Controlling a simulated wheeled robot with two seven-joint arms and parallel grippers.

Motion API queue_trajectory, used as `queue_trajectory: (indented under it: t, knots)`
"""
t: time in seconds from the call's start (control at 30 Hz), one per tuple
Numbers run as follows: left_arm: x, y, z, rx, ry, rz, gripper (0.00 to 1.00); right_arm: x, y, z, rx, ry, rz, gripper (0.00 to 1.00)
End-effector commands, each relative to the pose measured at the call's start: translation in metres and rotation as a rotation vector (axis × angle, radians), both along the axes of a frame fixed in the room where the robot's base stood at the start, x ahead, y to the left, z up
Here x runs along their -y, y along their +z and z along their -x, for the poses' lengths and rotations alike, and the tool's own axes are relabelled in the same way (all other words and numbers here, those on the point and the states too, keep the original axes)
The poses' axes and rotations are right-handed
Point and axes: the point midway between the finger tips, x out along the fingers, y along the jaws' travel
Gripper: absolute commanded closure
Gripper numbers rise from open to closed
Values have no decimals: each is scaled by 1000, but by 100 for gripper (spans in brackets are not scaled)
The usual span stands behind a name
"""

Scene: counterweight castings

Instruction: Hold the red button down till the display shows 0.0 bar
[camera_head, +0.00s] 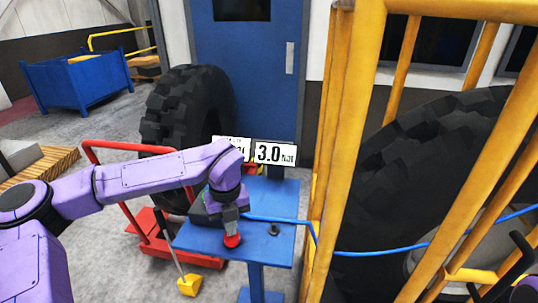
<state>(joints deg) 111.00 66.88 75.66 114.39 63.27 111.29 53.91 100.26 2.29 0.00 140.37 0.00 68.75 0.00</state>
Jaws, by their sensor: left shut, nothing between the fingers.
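The red button (232,241) sits on the blue stand's top (200,240), near its front edge. My left gripper (231,231) is shut and points down right over the button, hiding its upper part. The fingertips look to be at the button; I cannot tell whether it is pressed down. The display (275,153) at the back of the stand reads 3.0, with a small unit beside it.
A black knob (273,230) stands right of the button. A blue hose (400,251) runs right past a yellow cage (345,110) around a large tyre (430,165). Another tyre (185,110) and a red trolley (160,250) stand left of the stand.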

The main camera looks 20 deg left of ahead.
Motion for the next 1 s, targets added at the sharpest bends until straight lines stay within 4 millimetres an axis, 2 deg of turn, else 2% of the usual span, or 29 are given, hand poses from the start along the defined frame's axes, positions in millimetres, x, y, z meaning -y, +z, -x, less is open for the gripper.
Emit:
queue_trajectory:
  t: [0.63, 1.0]
  knots:
    - [0, -21, 0, -1, 0, 0, 100, 0, -16, 0, 0, 0, 0, 57]
    - [0, -20, 0, -1, 0, 0, 100, 0, -14, 0, 0, 0, 0, 57]
